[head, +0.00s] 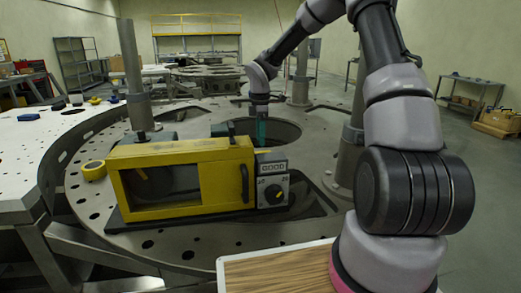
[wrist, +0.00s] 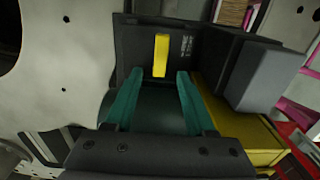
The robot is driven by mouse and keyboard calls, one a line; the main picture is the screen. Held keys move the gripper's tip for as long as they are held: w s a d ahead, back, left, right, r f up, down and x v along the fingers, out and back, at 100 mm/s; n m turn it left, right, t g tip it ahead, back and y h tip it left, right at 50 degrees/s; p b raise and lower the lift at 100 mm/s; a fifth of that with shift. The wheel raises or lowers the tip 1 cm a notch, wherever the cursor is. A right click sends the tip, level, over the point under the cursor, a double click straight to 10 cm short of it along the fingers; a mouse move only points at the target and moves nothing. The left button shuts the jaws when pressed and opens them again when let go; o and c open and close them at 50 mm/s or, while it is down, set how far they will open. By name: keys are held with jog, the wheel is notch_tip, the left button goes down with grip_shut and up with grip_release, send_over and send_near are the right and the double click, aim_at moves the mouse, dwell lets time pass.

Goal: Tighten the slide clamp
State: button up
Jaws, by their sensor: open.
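My gripper (head: 261,132) points down just behind the right end of a yellow machine (head: 150,160). In the wrist view its two teal fingers (wrist: 158,82) are apart, with nothing held between them. A black block (wrist: 195,50) lies beyond the fingertips. An upright yellow bar (wrist: 161,55) stands out on its face, in line with the gap between the fingers. Small pale markings sit right of the bar. I cannot tell for certain that this bar belongs to the slide clamp, or whether the fingers touch the block. In the head view the clamp is not clearly visible.
The machine has a dark window, a black handle (head: 244,183) and a control box with dials (head: 272,190). It stands on a round metal plate (head: 200,240) with holes and a large opening. Grey posts (head: 135,75) rise around it. A wooden-topped surface (head: 275,272) is in front.

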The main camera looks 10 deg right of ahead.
notch_tip(320, 180, down, 5)
jog(key=shift+f, duration=0.1)
dwell(0.3)
grip_shut()
